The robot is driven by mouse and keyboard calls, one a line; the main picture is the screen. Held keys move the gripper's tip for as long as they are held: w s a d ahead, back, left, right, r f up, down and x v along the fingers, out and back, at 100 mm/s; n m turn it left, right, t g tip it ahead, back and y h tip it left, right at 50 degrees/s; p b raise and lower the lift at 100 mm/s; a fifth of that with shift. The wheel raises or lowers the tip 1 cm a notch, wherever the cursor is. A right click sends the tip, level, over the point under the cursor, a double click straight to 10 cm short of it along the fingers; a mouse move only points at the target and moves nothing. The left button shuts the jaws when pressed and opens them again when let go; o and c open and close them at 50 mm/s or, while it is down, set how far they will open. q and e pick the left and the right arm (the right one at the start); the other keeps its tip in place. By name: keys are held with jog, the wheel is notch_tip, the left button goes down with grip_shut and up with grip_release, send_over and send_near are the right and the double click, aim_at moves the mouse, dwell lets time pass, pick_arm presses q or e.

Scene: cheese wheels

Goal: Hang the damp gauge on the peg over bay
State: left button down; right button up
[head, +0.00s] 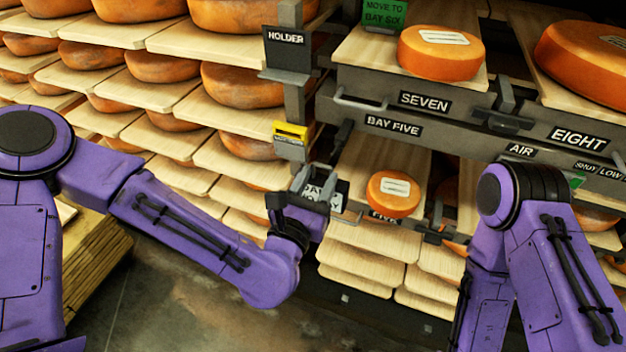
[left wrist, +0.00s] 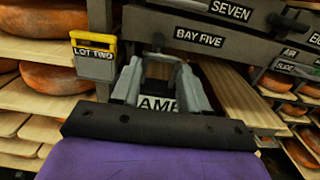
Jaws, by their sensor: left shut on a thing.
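My left gripper (head: 316,184) is shut on the damp gauge (head: 339,196) in front of bay five. In the left wrist view the gripper (left wrist: 157,88) has its fingers around the gauge (left wrist: 160,104), whose pale label shows "AMP" in part. A grey loop stands up above the fingers. A dark peg (head: 344,131) sticks out at the left end of the "BAY FIVE" label, above the gauge; it also shows in the left wrist view (left wrist: 158,41), just beyond the loop. The gauge and peg look apart. My right arm comes in from the right; its gripper is not visible.
A small orange cheese (head: 393,194) sits on the bay five board. A "HOLDER" box (head: 287,52) is higher on the post. Racks of cheese wheels fill the left.

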aim_at(335, 152)
pick_arm(q)
jog(key=shift+x, duration=1.05)
jog(key=shift+p+x, duration=0.5)
jog(key=shift+x, duration=0.35)
jog(key=shift+w+d+f+b, duration=0.25)
jog(key=shift+w+f, duration=0.1)
jog(key=shift+w, duration=0.4)
jog(key=shift+w+d+f+b, duration=0.15)
jog(key=shift+w+d+f, duration=0.15)
jog(key=shift+w, duration=0.45)
jog(key=shift+w+d+f+b, duration=0.2)
jog(key=shift+w+f, duration=0.2)
jog(key=shift+w, duration=0.35)
jog(key=c, duration=0.5)
grip_release()
jog(key=shift+r, duration=0.1)
